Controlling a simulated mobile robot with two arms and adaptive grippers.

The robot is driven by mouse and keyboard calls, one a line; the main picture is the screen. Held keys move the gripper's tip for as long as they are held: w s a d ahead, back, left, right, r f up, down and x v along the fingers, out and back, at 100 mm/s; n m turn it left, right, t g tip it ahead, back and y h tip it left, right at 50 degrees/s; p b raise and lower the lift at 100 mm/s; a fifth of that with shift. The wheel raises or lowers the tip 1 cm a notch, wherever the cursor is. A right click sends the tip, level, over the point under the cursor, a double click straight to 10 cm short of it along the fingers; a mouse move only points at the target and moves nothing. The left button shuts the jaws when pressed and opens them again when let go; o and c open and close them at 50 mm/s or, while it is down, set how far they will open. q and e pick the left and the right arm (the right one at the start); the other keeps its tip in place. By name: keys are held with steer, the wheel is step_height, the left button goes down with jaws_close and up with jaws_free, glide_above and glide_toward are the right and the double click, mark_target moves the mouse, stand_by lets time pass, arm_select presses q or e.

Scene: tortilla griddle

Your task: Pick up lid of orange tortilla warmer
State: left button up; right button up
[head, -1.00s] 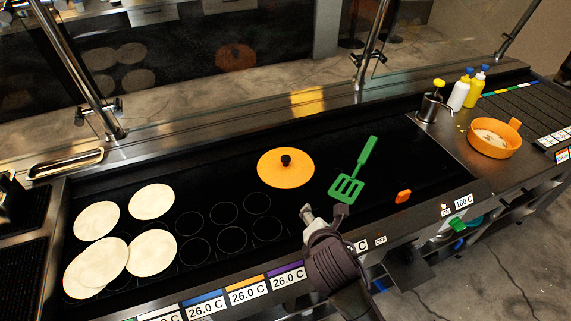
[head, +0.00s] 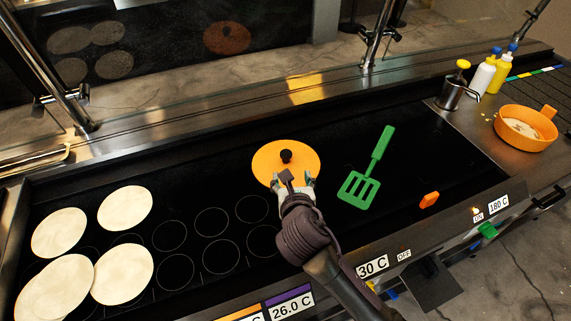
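The orange lid (head: 268,162) with a black knob (head: 286,156) lies flat on the black griddle in the middle of the head view. The orange tortilla warmer (head: 528,140) stands without a lid on the counter at the far right, with something pale inside. My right gripper (head: 293,180) is at the near edge of the lid, just short of the knob. Its fingers are spread and nothing shows between them. Whether the fingers touch the lid cannot be told. My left gripper is not in view.
A green spatula (head: 359,189) lies just right of the lid. Several tortillas (head: 124,208) lie on the griddle at the left. A small orange piece (head: 429,200) is near the front edge. Bottles (head: 483,75) and a metal cup (head: 449,95) stand at the back right.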

mark_target(286, 157)
steer(key=x, duration=0.9)
steer(key=shift+w, duration=0.1)
steer(key=x, duration=0.4)
steer(key=shift+w+a+f, duration=0.2)
steer(key=shift+w, duration=0.1)
steer(key=shift+s+r, duration=0.1)
steer(key=shift+c, duration=0.8)
jaws_close()
